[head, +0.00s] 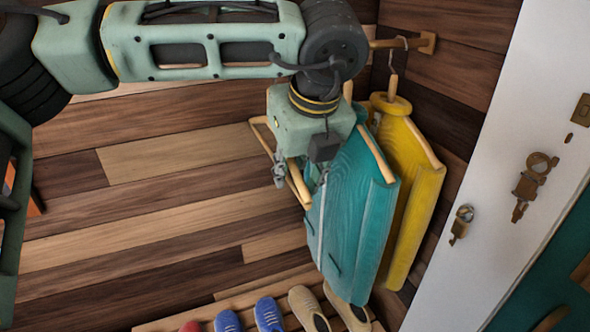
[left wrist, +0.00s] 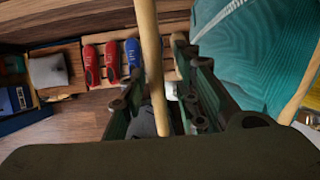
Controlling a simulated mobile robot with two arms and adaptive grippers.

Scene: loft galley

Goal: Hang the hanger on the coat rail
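The coat rail (head: 385,44) is a short wooden bar fixed to the wall at the upper right, partly hidden behind my left arm. A light wooden hanger (head: 262,137) shows left of the coats, below the rail's height in the picture. My left gripper (head: 302,178) points down at it, and its fingers look closed about one of its bars. In the left wrist view, the wooden bar (left wrist: 149,45) runs between the fingers of my left gripper (left wrist: 158,90). The hanger's hook is hidden. My right gripper is not in view.
A teal coat (head: 352,220) and a yellow coat (head: 424,190) hang close beside the gripper. Several shoes (head: 268,314) stand on a low rack beneath. A white door (head: 480,180) with brass fittings is at the right. The plank wall left of the gripper is clear.

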